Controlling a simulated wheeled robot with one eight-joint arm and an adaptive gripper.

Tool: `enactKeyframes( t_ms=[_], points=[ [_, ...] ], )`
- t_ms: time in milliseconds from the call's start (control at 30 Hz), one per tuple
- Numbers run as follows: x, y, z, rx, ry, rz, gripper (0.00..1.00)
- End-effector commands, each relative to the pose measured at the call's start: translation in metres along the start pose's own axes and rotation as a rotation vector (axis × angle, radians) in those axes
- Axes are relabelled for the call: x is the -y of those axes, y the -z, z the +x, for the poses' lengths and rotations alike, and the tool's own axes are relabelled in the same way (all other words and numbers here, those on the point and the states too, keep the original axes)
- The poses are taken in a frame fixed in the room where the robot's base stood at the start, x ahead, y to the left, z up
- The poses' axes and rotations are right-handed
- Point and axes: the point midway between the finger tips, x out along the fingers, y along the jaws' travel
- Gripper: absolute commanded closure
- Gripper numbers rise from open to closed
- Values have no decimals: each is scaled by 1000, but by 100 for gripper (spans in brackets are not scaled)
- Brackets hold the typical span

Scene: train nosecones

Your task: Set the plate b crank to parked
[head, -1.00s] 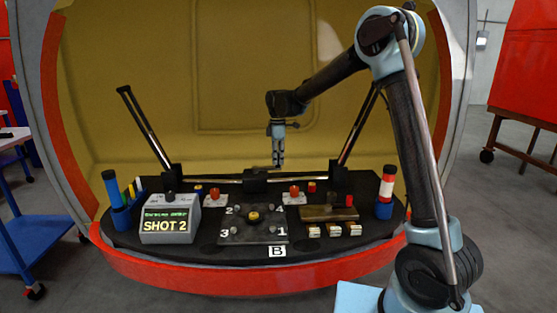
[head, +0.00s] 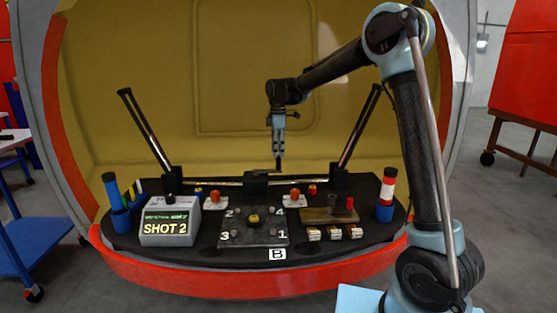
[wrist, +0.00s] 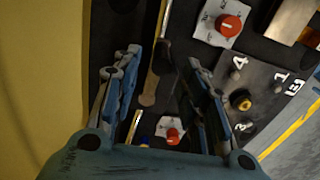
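The plate marked B (head: 240,241) lies flat at the front middle of the black console, with a yellow-centred round hub (head: 253,218) and corner pegs numbered 1 to 4. It also shows at the right of the wrist view (wrist: 262,97). I cannot tell for certain which part is its crank. My gripper (head: 279,166) points down above the back middle of the console, behind the plate. In the wrist view my gripper (wrist: 163,65) has its two fingers spread, with a brownish flat bar (wrist: 156,70) with a rounded end visible below the gap. Nothing is held.
A white panel with a red knob (head: 214,195) stands left of centre, and another (head: 295,195) right. A grey "SHOT 2" display box (head: 170,220) stands front left. Black upright rods (head: 144,127) rise at both sides. Blue cups flank the console.

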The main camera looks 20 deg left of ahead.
Motion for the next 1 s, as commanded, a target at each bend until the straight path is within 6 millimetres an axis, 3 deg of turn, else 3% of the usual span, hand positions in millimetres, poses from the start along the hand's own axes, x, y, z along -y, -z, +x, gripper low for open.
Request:
enactKeyframes(
  t_ms=[200,400,867,1000],
  points=[
    [1,0,-40,-1,0,0,60],
    [1,1,-61,-1,0,-1,60],
    [1,0,-67,-1,0,2,60],
    [8,-18,-72,-3,-4,44,60]
  ],
)
